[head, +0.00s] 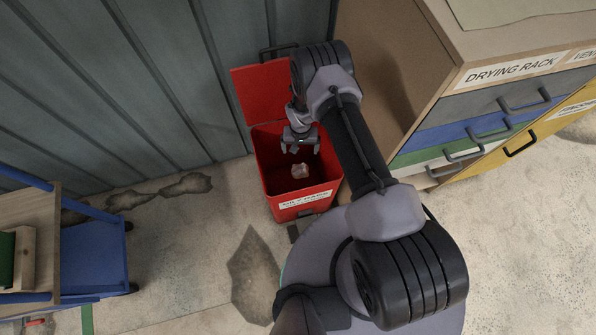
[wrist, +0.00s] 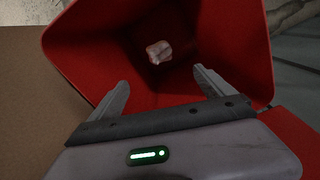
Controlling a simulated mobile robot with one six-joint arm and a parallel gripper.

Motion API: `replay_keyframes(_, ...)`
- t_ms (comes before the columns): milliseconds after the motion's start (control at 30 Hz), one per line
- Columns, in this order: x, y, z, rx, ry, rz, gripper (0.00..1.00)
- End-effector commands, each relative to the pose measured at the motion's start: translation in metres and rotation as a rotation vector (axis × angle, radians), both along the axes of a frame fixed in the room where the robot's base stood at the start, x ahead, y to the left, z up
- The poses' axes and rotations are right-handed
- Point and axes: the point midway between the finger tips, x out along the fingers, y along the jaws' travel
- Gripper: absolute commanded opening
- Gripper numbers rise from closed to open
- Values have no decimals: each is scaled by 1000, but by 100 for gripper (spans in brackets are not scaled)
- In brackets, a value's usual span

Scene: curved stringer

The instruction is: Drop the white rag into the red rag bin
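The red rag bin (head: 305,202) stands on the floor against the grey wall with its lid (head: 262,90) raised at the back. The white rag (head: 300,171) lies crumpled inside the bin, low down. It also shows in the wrist view (wrist: 159,52), deep between the red walls (wrist: 225,45). My gripper (head: 300,147) is over the bin's opening, pointing down. In the wrist view its two fingers (wrist: 160,88) are spread wide with nothing between them, and the rag lies beyond the fingertips, apart from them.
A wooden drawer cabinet (head: 385,70) labelled "DRYING RACK" stands close on the bin's right. A blue cart (head: 95,255) with a wooden side is at the lower left. The corrugated grey wall (head: 150,80) runs behind. Stained concrete floor (head: 180,260) lies open between cart and bin.

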Motion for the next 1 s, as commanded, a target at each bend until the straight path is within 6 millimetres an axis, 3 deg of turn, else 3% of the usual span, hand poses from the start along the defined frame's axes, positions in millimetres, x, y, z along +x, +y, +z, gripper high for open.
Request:
replay_keyframes(267,0,0,6,0,0,0,92)
replay_keyframes(367,1,0,26,0,-1,0,92)
replay_keyframes(700,1,0,127,1,-2,0,92)
replay_keyframes(833,0,0,155,1,-1,-1,92)
replay_keyframes(1000,0,0,172,0,0,-1,92)
